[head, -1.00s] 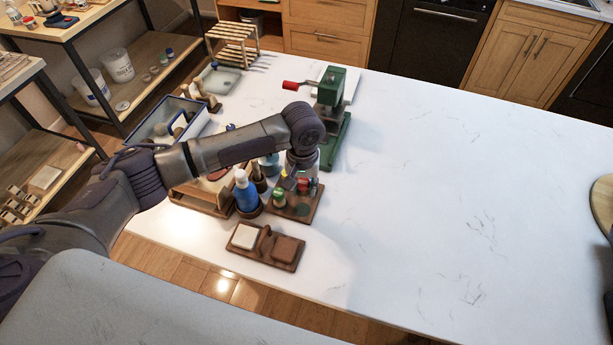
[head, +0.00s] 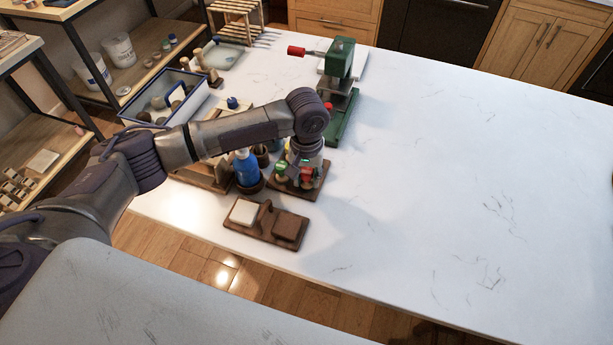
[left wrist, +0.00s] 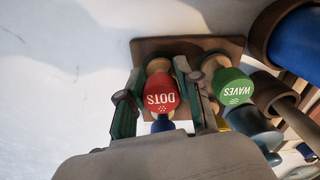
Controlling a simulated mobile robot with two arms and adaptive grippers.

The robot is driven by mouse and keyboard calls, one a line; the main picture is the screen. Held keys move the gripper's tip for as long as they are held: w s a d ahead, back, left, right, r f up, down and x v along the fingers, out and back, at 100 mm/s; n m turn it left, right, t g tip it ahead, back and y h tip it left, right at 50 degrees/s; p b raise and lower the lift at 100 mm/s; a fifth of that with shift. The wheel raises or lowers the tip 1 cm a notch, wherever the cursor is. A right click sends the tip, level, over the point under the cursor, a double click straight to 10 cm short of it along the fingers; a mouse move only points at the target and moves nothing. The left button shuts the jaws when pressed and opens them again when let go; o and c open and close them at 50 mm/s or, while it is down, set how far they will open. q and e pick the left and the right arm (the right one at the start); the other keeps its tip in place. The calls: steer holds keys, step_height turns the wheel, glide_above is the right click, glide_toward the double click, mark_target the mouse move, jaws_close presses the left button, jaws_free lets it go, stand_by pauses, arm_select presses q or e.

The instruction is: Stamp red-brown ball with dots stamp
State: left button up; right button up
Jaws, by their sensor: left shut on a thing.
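The dots stamp (left wrist: 161,93) has a red cap lettered "DOTS". My left gripper (left wrist: 165,101) is shut on it, one finger on each side, and it is over the brown stamp rack (left wrist: 148,47). In the head view the red cap (head: 307,176) shows just under my left gripper (head: 304,168), at the rack (head: 318,189). The stamp's lower end is hidden. A green "WAVES" stamp (left wrist: 232,87) stands close beside the right finger. I cannot make out the red-brown ball for certain. My right gripper is not in view.
A blue bottle (head: 247,169) stands left of the rack. In front lies a wooden board (head: 262,233) with a white and a brown pad. A green press (head: 343,110) stands behind, and a blue-rimmed box (head: 193,100) is at the back left. The table's right side is clear.

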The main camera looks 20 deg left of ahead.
arm_select(q)
steer(key=shift+r, duration=0.1)
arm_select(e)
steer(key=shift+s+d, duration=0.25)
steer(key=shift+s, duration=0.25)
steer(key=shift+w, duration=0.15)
arm_select(q)
steer(key=shift+f, duration=0.2)
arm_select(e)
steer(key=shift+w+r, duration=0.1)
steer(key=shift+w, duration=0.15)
arm_select(q)
steer(key=shift+f, duration=0.1)
steer(key=o, duration=1.1)
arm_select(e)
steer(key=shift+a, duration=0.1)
arm_select(q)
step_height(320, 180, up, 12)
